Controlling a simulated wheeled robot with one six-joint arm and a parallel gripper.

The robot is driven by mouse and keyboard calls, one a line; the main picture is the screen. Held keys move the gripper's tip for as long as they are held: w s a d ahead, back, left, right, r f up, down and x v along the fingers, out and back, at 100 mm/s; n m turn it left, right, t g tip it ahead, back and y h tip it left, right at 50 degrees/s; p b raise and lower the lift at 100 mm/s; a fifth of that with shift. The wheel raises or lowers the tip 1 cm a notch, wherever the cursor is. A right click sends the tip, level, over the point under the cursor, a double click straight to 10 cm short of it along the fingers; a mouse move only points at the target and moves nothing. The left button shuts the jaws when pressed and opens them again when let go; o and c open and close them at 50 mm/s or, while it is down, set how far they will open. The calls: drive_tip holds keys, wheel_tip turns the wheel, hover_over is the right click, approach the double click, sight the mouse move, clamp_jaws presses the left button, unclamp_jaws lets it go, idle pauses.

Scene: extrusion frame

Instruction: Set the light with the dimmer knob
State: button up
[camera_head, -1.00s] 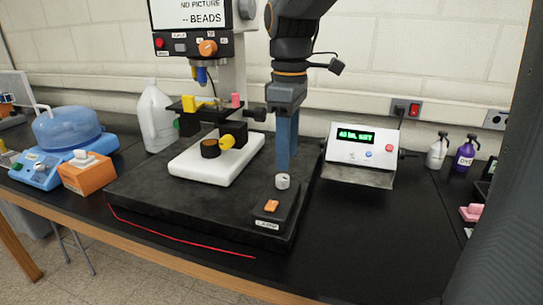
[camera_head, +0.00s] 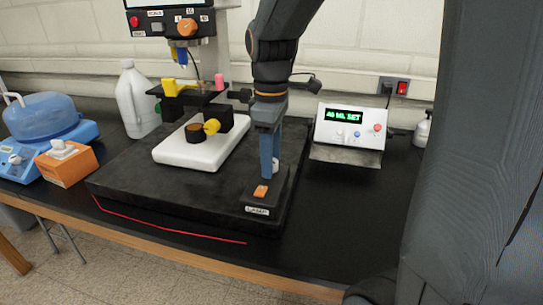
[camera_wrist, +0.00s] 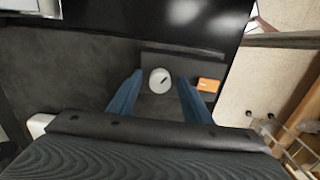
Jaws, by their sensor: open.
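The dimmer knob is a small white round knob with a dark pointer line (camera_wrist: 160,80), on a dark control box labelled "LAMP" (camera_head: 257,210) at the front right of the black base plate. An orange rocker switch (camera_head: 261,191) sits beside it on the same box. My gripper (camera_head: 267,175) points down over the box, its blue fingers hiding most of the knob in the head view. In the wrist view the open fingers (camera_wrist: 160,97) stand to either side of the knob, with gaps between; I cannot tell whether they touch it.
A controller with a green display (camera_head: 349,128) stands right of the base plate. A microscope-like stand with an orange knob (camera_head: 187,27) and a white block (camera_head: 203,150) are to the left. An orange box (camera_head: 66,163) and blue jug (camera_head: 50,120) stand further left.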

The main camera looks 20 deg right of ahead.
drive_tip(key=c, duration=1.1)
drive_tip(key=shift+o, duration=0.2)
drive_tip(key=shift+r+m+p, duration=0.1)
drive_tip(key=shift+m+p, duration=0.25)
drive_tip(key=shift+m, duration=0.05)
drive_tip(key=m+p, duration=0.3)
drive_tip(key=m, duration=0.1)
drive_tip(key=shift+r+m, duration=0.1)
drive_tip(key=shift+m, duration=0.2)
drive_tip(key=m+p, duration=0.3)
drive_tip(key=m, duration=0.2)
drive_tip(key=shift+m, duration=0.3)
drive_tip(key=o, duration=1.1)
drive_tip(key=shift+c, duration=0.2)
